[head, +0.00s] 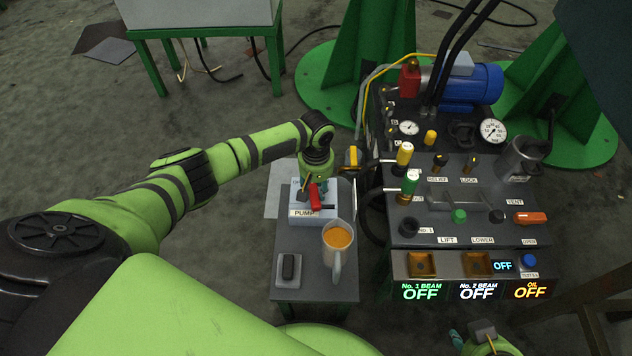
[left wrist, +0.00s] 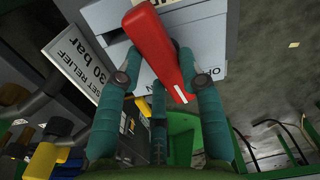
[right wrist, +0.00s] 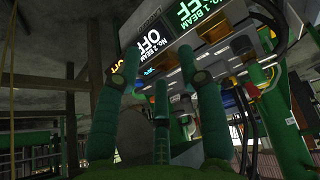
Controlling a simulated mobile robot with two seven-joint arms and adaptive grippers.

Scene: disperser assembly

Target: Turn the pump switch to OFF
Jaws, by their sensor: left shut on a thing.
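The pump switch (head: 315,197) is a red handle on a pale grey box labelled PUMP (head: 302,213), on the small dark side table. My left gripper (head: 318,182) comes down over it from above. In the left wrist view the red handle (left wrist: 158,45) lies slanted between the two teal fingers (left wrist: 168,78), which are shut on it. The OFF and ON marks are largely hidden, so the switch's setting is not readable. My right gripper (head: 488,340) is low at the bottom edge, away from the pump box. In the right wrist view its fingers (right wrist: 165,75) are apart and empty.
An orange-filled mug (head: 338,238) and a small black rocker switch (head: 288,268) stand close in front of the pump box. The control console (head: 460,215) with levers and gauges is to the right. Its lower displays (head: 420,290) read OFF.

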